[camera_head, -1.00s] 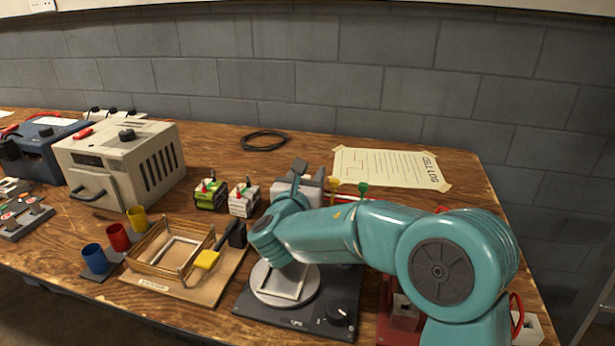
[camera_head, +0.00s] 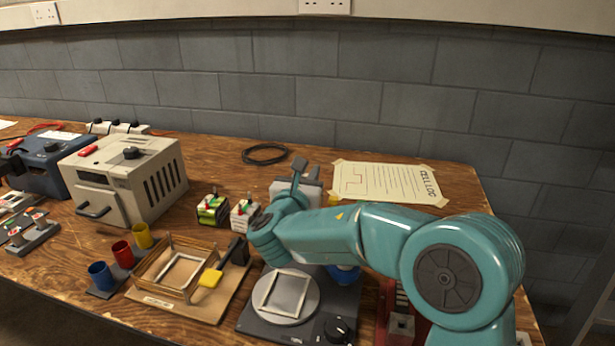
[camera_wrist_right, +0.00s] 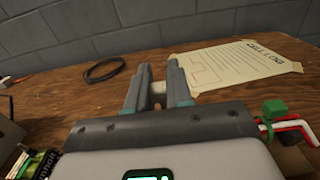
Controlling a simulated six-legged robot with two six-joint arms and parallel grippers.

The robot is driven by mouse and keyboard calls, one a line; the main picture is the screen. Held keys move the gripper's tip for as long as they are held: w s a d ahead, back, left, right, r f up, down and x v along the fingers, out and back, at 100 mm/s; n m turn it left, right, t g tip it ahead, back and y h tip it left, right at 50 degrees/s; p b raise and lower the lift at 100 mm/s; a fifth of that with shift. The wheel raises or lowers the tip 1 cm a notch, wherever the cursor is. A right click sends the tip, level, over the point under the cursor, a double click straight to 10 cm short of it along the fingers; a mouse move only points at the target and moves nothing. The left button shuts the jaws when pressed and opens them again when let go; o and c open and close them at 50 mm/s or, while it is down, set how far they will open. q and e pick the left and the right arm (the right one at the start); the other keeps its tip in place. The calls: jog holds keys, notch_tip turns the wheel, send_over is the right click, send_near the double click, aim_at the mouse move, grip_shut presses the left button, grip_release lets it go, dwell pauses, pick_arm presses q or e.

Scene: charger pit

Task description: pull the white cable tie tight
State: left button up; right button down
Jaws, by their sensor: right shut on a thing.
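My right gripper (camera_head: 299,172) is raised above the bench, its fingers pointing toward the back wall. In the right wrist view, its two grey fingers (camera_wrist_right: 158,90) close on a small whitish piece (camera_wrist_right: 157,88), which looks like the tab of the white cable tie. The rest of that tie is hidden by the gripper. To the right in the wrist view, a green cable tie (camera_wrist_right: 272,111) stands on a bundle of red, black and white wires (camera_wrist_right: 294,128). A yellow tie tab (camera_head: 334,200) shows behind my arm in the head view. My left gripper is out of view.
A black cable coil (camera_head: 265,154) and a taped paper sheet (camera_head: 390,183) lie at the back. A turntable with a pale frame (camera_head: 285,294), a wooden fixture (camera_head: 180,305), coloured cups (camera_head: 122,254) and a beige box (camera_head: 125,180) stand left and in front.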

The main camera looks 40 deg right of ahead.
jog(key=c, duration=1)
grip_release()
jog(key=p+v, duration=0.2)
jog(key=v, duration=1.4)
jog(key=shift+s, duration=0.15)
jog(key=shift+a, duration=0.15)
